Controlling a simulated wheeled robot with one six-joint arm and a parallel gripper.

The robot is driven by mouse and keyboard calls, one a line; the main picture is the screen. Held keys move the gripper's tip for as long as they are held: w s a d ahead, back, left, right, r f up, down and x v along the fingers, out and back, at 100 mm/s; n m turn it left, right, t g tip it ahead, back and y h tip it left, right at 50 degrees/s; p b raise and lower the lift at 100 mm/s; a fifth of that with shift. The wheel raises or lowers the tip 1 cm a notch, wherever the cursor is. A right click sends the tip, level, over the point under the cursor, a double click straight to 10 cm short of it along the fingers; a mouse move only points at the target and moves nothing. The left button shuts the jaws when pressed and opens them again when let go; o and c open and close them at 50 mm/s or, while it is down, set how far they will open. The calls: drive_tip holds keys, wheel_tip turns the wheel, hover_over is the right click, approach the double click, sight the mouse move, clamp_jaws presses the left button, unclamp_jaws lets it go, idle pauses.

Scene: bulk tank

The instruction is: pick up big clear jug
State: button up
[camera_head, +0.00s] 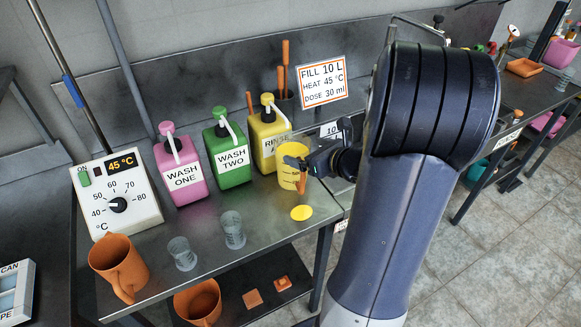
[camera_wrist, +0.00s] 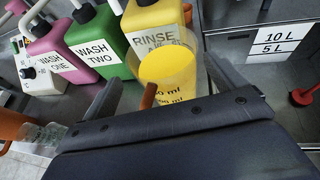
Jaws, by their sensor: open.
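A clear measuring jug (camera_head: 288,176) with yellow contents, dark markings and an orange handle stands on the metal bench, in front of the yellow RINSE bottle. In the wrist view the jug (camera_wrist: 170,82) is upright, its round yellow surface showing and its handle toward my gripper. My gripper (camera_head: 307,158) is open beside the jug, at its upper right in the head view. In the wrist view the two fingers of my gripper (camera_wrist: 162,75) are spread, with the jug seen between them and its lower part hidden by the gripper body. I cannot tell whether a finger touches it.
Pink (camera_head: 180,170), green (camera_head: 229,150) and yellow (camera_head: 268,135) pump bottles stand behind. Two small clear cups (camera_head: 233,230), a yellow disc (camera_head: 301,213) and an orange jug (camera_head: 119,265) are on the bench. A sink with level labels (camera_wrist: 283,40) is at right.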

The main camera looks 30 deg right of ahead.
sight(283, 141)
drive_tip(key=shift+o, duration=0.7)
drive_tip(key=shift+w+a+f, duration=0.15)
drive_tip(key=shift+w+a, duration=0.05)
drive_tip(key=shift+w, duration=0.15)
drive_tip(key=shift+r+p+x, duration=0.1)
drive_tip(key=shift+p+x, duration=0.2)
drive_tip(key=shift+x, duration=1)
drive_tip(key=shift+r+p+x, duration=0.15)
drive_tip(key=shift+p+x, duration=0.15)
drive_tip(key=shift+x, duration=1.05)
drive_tip(key=shift+w+d, duration=0.15)
drive_tip(key=shift+d, duration=0.05)
drive_tip(key=shift+c, duration=0.6)
drive_tip(key=c, duration=1.6)
drive_tip(key=shift+r, duration=0.1)
drive_tip(key=shift+c, duration=0.6)
drive_tip(key=shift+r, duration=0.1)
